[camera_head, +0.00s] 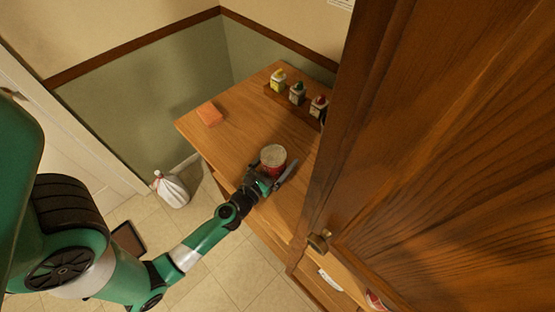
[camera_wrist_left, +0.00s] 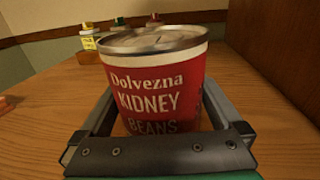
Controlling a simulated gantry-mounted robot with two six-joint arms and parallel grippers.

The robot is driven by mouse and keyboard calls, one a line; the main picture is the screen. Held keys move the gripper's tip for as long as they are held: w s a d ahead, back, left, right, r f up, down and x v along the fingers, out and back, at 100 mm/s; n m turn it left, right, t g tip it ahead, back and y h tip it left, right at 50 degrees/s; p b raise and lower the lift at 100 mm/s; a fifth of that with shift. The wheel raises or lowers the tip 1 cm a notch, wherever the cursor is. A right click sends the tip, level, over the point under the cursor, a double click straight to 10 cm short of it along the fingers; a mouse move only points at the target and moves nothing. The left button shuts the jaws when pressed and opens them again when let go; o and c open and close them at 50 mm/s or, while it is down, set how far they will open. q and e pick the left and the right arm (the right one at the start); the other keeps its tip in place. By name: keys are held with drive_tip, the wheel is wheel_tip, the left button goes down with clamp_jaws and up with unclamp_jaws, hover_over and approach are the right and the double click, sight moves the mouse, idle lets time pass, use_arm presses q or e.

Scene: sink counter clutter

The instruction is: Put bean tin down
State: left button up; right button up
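The bean tin (camera_head: 273,158) stands upright on the wooden counter, red with a silver lid. In the left wrist view the tin (camera_wrist_left: 158,85) fills the middle, its label reading "Dolvezna KIDNEY BEANS"; the gripper's palm hides its base. My left gripper (camera_head: 277,170) is low at the tin's near side, its fingers on either side of the tin. In the head view the right-hand finger looks a little apart from the tin, so the gripper appears open around it. My right gripper is not in view.
The counter (camera_head: 232,138) is bare left of the tin. An orange block (camera_head: 209,114) lies near its far left edge. Several bottles stand in a dark tray (camera_head: 279,98) at the back. A wooden cabinet door (camera_head: 440,150) blocks the right.

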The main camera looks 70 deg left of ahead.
sight(267, 175)
use_arm(q)
drive_tip(key=shift+s+r, duration=0.1)
drive_tip(key=shift+r, duration=0.05)
drive_tip(key=b+v, duration=0.3)
drive_tip(key=v, duration=0.7)
drive_tip(key=shift+s+d+b, duration=0.2)
drive_tip(key=shift+d+b, duration=0.1)
drive_tip(key=shift+b, duration=0.05)
drive_tip(key=shift+s+d, duration=0.3)
drive_tip(key=shift+s, duration=0.25)
drive_tip(key=shift+r, duration=0.1)
